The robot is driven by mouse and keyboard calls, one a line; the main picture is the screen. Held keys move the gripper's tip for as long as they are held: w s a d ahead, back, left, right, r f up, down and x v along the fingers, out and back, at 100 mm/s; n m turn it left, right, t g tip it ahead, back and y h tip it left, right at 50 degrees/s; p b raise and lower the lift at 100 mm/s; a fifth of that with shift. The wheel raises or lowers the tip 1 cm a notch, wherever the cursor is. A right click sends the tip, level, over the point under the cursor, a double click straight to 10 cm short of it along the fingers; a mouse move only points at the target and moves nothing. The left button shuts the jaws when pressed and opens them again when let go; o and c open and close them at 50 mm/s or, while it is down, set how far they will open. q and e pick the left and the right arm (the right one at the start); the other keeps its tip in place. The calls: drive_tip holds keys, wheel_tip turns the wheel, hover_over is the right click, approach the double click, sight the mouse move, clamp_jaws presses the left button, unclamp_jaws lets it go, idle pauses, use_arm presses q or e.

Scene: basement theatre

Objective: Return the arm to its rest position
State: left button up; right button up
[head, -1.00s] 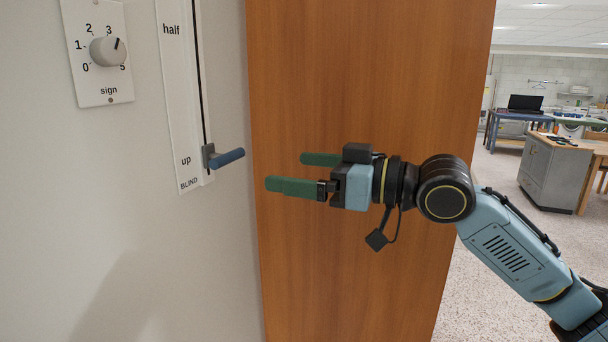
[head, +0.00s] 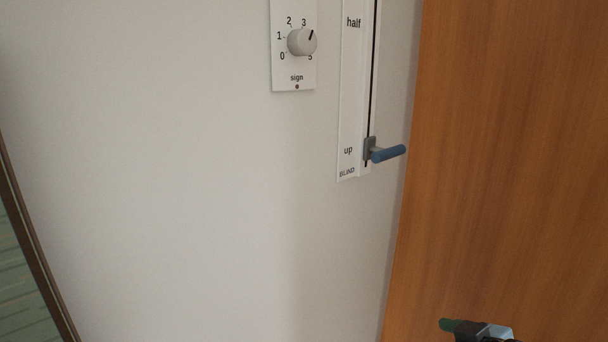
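My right gripper (head: 456,325) is at the bottom right of the head view, low in front of the wooden panel. One green finger and part of the dark and light-blue gripper body show; the other finger and most of the arm are cut off by the lower edge. The visible finger stands alone, with nothing held against it. The blind slider's blue handle (head: 388,153) is at the "up" mark, well above and left of the gripper and apart from it. My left gripper is not in view.
The white blind plate (head: 352,95) and the sign dial (head: 302,41), its pointer between 3 and 5, are on the pale wall (head: 180,170). The brown wooden panel (head: 500,170) fills the right side. A dark-framed green surface (head: 25,275) is at the lower left.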

drive_tip(key=s+d+f+m+g+h, duration=0.2)
drive_tip(key=s+f+m+g+h, duration=0.35)
drive_tip(key=s+f, duration=1.4)
wheel_tip(320, 180, down, 22)
drive_tip(key=s+n+g, duration=0.2)
drive_tip(key=g, duration=0.1)
drive_tip(key=s+d+f+b, duration=0.1)
drive_tip(key=s+d+f, duration=0.1)
drive_tip(key=s+f, duration=1.5)
drive_tip(key=shift+d+g, duration=0.3)
drive_tip(key=shift+g, duration=0.15)
drive_tip(key=shift+f+h, duration=0.1)
drive_tip(key=shift+h, duration=0.15)
